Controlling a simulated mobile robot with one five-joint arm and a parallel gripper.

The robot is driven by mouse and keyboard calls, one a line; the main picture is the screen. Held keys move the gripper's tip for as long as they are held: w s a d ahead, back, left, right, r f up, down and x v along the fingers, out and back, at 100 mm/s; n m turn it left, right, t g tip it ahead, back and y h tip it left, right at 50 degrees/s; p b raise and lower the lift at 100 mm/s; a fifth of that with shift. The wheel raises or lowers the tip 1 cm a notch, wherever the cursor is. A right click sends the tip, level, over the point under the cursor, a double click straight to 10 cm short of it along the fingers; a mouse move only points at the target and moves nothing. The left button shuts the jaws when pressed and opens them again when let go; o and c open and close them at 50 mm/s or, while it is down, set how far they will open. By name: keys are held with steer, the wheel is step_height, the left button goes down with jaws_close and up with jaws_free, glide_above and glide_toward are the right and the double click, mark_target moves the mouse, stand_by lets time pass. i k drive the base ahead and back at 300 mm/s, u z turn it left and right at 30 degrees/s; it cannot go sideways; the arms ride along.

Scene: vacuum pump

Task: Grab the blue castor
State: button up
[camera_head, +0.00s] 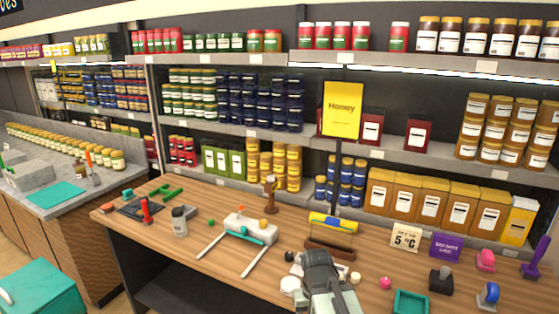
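A small blue and grey piece (488,295), which looks like the blue castor, sits on the wooden counter near the lower right edge. It is too small to make out in detail. My gripper (316,258) is at the end of my grey arm, which reaches up from the bottom middle. It is well to the left of the blue piece and apart from it. The fingers are dark and seen from behind, so their opening does not show clearly.
A teal tray (411,302) and a black piece (440,281) lie between my arm and the blue piece. A pink piece (486,260) and a purple one (535,260) stand behind it. A yellow Honey sign (343,108) rises behind my gripper. Stocked shelves line the back.

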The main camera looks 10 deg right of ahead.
mark_target(487, 302)
steer(key=z, duration=1.7)
steer(key=k, duration=0.5)
steer(key=z, duration=0.45)
steer(key=i, duration=1.35)
steer(key=u, duration=3.2)
